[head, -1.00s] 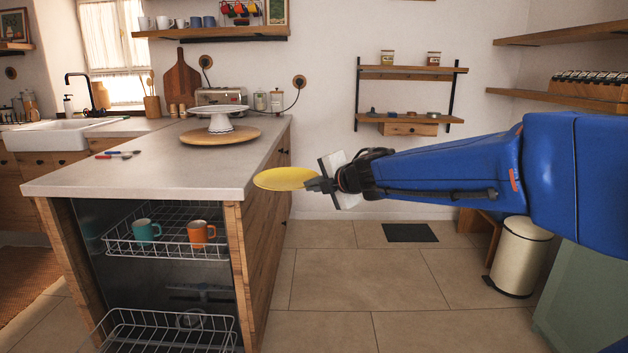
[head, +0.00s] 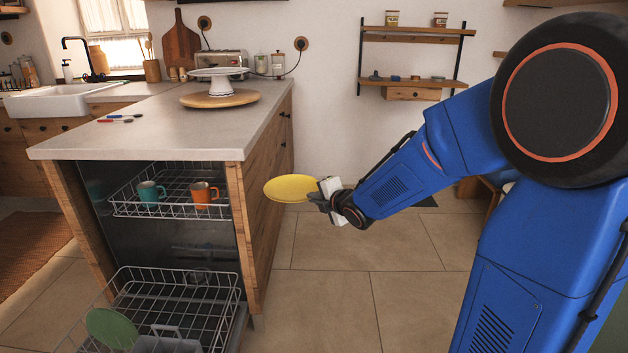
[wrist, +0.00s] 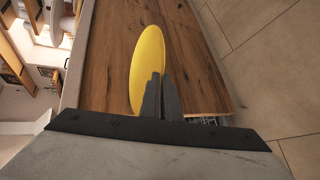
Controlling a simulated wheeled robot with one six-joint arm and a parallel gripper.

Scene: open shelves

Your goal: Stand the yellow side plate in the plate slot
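The yellow side plate (head: 291,188) is held in the air to the right of the counter's wooden side panel, lying close to flat in the head view. My gripper (head: 322,199) is shut on its right edge. In the wrist view the plate (wrist: 148,68) stands out beyond the dark fingers (wrist: 160,98), which pinch its rim. The lower wire rack (head: 205,282) of the dishwasher is at the bottom left. A green plate (head: 111,328) stands tilted in it. I cannot make out which gap is the plate slot.
The upper rack (head: 170,208) holds a teal mug (head: 150,193) and an orange mug (head: 203,194). A grey basket (head: 168,342) sits in the lower rack. The counter's wooden side panel (head: 262,205) stands between plate and racks. The floor (head: 325,300) to the right is clear.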

